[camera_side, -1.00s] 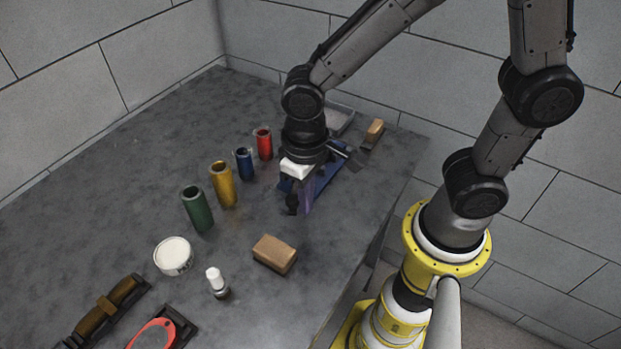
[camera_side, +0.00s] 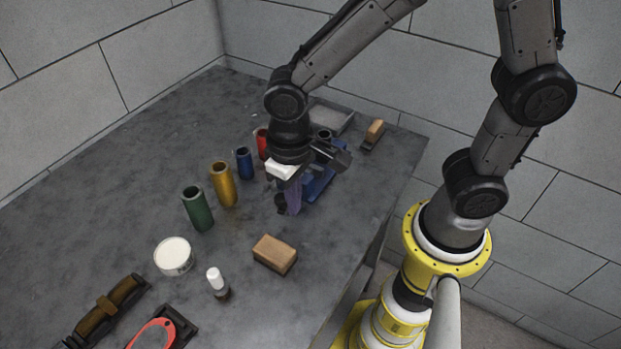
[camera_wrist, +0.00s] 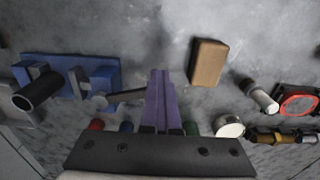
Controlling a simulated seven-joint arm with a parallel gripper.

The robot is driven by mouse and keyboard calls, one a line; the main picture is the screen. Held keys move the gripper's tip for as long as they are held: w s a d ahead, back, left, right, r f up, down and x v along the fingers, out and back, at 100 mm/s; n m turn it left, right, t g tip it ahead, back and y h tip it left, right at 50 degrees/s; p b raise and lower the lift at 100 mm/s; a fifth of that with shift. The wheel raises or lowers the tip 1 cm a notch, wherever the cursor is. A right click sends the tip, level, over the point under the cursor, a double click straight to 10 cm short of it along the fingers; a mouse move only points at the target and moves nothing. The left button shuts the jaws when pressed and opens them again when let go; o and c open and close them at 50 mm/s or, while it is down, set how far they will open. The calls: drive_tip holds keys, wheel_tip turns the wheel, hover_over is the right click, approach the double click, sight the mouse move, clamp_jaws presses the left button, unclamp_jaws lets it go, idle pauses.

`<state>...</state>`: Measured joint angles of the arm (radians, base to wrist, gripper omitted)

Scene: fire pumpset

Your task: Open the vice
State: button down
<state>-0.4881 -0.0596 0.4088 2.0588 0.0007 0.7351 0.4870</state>
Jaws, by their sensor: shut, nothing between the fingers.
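The blue vice (camera_side: 322,182) stands on the grey table and is partly hidden by my gripper in the side view. In the wrist view the vice (camera_wrist: 105,75) lies to the left, with its jaw blocks on a blue base. A thin dark handle bar (camera_wrist: 125,96) runs from its screw end towards my fingers. My gripper (camera_side: 293,207) is shut and empty, pointing down at the vice's near end. Its purple fingers (camera_wrist: 160,78) are beside the bar's end; I cannot tell whether they touch. A dark hollow cylinder (camera_wrist: 38,90) is at the vice's far end.
Red, blue (camera_side: 244,163), yellow (camera_side: 223,185) and green (camera_side: 197,209) cylinders stand left of the vice. A brown block (camera_side: 275,254), a white-capped bottle (camera_side: 217,282) and a white round tin (camera_side: 174,256) are nearer the front. A wooden-topped brush (camera_side: 374,131) lies behind right.

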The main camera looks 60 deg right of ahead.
drive_tip(key=shift+w+a, duration=0.25)
drive_tip(key=shift+w, duration=0.25)
drive_tip(key=shift+w+a, duration=0.2)
drive_tip(key=shift+w, duration=0.25)
drive_tip(key=shift+s, duration=0.15)
idle(0.3)
drive_tip(key=shift+s+d, duration=0.3)
drive_tip(key=shift+s, duration=0.3)
wheel_tip(320, 180, up, 7)
idle(0.8)
